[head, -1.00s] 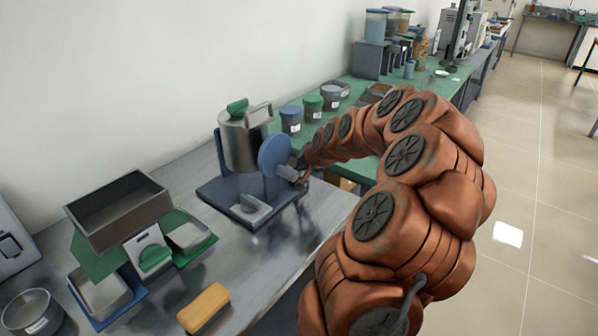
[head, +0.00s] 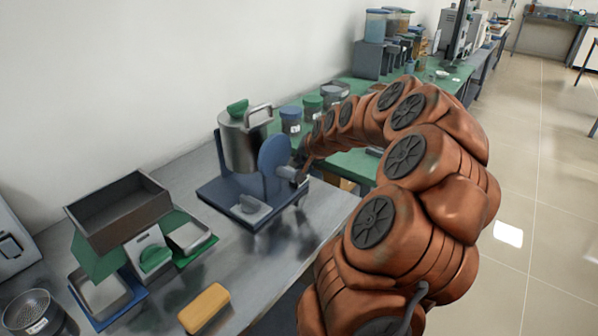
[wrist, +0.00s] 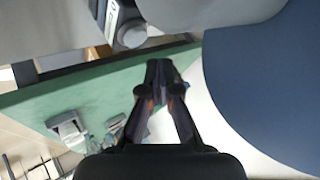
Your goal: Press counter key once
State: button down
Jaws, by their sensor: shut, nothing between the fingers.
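A blue stand (head: 225,190) on the metal bench holds a steel pot (head: 243,145) with a green knob. An upright round blue plate (head: 273,160) stands at its right side, with a grey part (head: 292,174) sticking out beside it. A grey piece (head: 251,206) sits on the base's front. I cannot tell which part is the counter key. My gripper (wrist: 163,72) is shut and empty in the wrist view, with the blue plate (wrist: 275,80) close on the right. In the head view my arm largely hides the gripper; contact cannot be told.
A brown tray (head: 118,208), a green-knobbed device (head: 152,255), an orange block (head: 204,308) and a bowl (head: 32,312) stand at the left. Lidded jars (head: 290,120) stand behind the pot on the green bench. The metal bench is clear in front of the stand.

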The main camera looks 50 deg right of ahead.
jog(key=shift+r, duration=1.85)
